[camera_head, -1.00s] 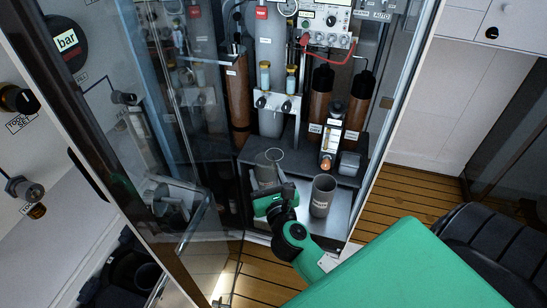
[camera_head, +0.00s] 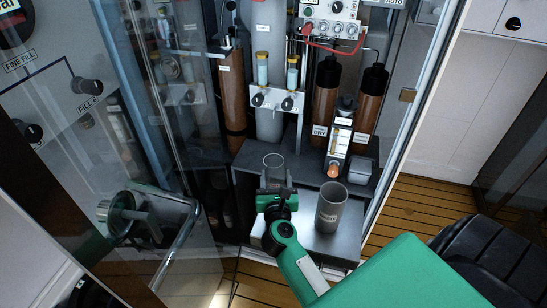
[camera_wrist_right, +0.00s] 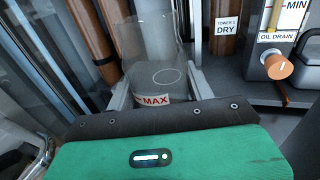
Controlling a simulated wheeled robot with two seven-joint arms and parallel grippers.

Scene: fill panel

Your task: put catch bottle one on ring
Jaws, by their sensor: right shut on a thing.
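My right gripper (camera_head: 275,190) is shut on a clear bottle (camera_head: 273,164), which stands roughly upright in its jaws in the head view. In the right wrist view the bottle (camera_wrist_right: 150,50) shows between the two fingers with a red MAX label. A thin pale ellipse (camera_wrist_right: 168,77) shows at the bottle; I cannot tell whether it is the ring behind it or part of the bottle. The bottle's base is hidden by the gripper, so contact below is unclear.
A grey labelled cup (camera_head: 331,207) stands on the metal shelf (camera_head: 310,242) just right of my gripper. An orange drain knob (camera_head: 333,171) is behind it. Brown cylinders (camera_head: 326,95) stand farther back. A glass door with a bar handle (camera_head: 178,248) is on the left.

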